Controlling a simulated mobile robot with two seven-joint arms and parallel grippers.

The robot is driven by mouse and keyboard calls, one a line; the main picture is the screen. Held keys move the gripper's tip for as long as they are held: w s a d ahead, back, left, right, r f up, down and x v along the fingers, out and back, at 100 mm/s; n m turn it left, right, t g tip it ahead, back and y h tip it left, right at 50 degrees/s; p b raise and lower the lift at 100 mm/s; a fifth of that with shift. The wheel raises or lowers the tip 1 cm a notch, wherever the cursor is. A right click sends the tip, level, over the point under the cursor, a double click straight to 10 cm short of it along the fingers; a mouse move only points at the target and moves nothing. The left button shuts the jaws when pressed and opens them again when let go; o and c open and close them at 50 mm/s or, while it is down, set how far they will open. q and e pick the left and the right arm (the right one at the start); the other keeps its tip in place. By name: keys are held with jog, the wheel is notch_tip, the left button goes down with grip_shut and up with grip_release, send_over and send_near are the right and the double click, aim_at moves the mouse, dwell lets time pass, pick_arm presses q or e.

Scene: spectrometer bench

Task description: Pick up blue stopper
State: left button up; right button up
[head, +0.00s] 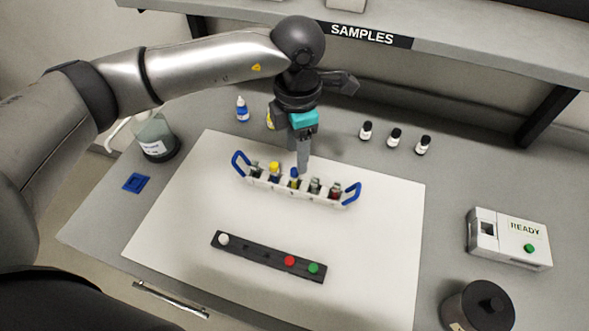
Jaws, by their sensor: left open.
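A white rack (262,186) with blue end handles stands on the white mat and holds several small vials. A vial second from the left wears a yellow stopper (274,165). The blue stopper (294,172) appears to be on the middle vial, small and close under my gripper. My left gripper (303,166) is open and points down just above the rack's middle. Its fingers overlap in this view, so I cannot tell whether they touch the stopper. My right gripper is not in view.
A dark strip (255,256) with white, red and green stoppers lies in front of the rack. Black-capped bottles (395,138) stand behind right. A blue-capped bottle (242,110) and a flask (155,138) are left. A READY box (508,240) stands right. A shelf (450,42) overhangs the back.

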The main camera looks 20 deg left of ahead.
aim_at(295, 170)
pick_arm(q)
jog(key=f, duration=0.4)
jog(key=shift+s+a+f, duration=0.1)
jog(key=shift+s, duration=0.1)
jog(key=shift+c, duration=0.4)
grip_shut()
